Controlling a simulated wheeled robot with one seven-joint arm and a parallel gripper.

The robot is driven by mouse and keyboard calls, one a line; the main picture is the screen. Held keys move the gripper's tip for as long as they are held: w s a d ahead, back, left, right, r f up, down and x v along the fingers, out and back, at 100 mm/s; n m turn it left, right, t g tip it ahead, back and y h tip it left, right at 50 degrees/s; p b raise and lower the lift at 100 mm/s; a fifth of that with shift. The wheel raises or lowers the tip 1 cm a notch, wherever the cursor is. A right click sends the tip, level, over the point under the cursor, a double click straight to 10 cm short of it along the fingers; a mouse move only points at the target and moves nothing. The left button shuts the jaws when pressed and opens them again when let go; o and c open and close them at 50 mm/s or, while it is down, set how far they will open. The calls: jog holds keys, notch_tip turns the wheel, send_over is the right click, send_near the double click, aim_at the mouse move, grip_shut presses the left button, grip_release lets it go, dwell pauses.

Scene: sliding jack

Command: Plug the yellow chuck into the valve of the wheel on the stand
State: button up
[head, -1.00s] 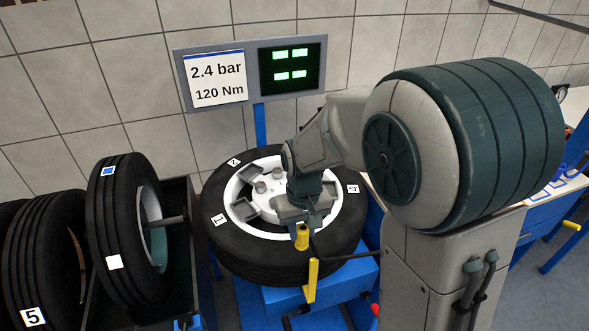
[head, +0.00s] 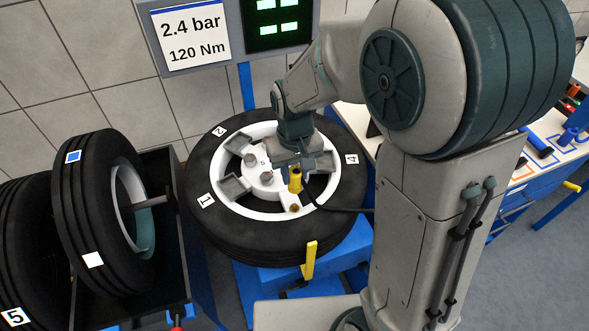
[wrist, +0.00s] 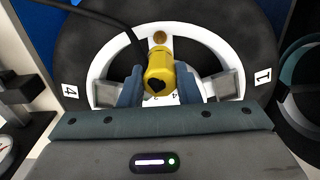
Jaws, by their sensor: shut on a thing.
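The wheel on the stand (head: 222,238) lies flat, with a black tyre and a white spoked rim. My gripper (head: 296,174) is shut on the yellow chuck (head: 295,184) above the rim, near the hub. In the wrist view the chuck (wrist: 158,68) sits between the two blue-grey fingers, its black hose running to the upper left. A small round brass-coloured piece, apparently the valve (head: 294,208), shows on the rim just in front of the chuck. It also shows in the wrist view (wrist: 160,37), just beyond the chuck. The two look apart; their height gap is unclear.
A yellow upright holder (head: 310,260) stands at the tyre's front edge. A rack (head: 170,215) with more tyres (head: 75,210) is at the left. A sign and display panel (head: 235,35) stands behind the wheel. A workbench with tools (head: 555,145) is at the right.

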aim_at(295, 172)
jog(key=shift+f+b, duration=2.25)
jog(key=shift+f, duration=0.65)
jog(key=shift+f+b, duration=1.15)
jog(key=shift+f, duration=0.15)
jog(key=shift+r+p, duration=0.8)
jog(key=shift+r, duration=0.3)
jog(key=shift+f+b, duration=1.05)
jog(key=shift+f, duration=0.15)
jog(key=o, duration=1.1)
jog(key=shift+c, duration=0.2)
jog(key=shift+r, duration=0.15)
notch_tip(295, 172, up, 14)
jog(key=shift+f, duration=0.15)
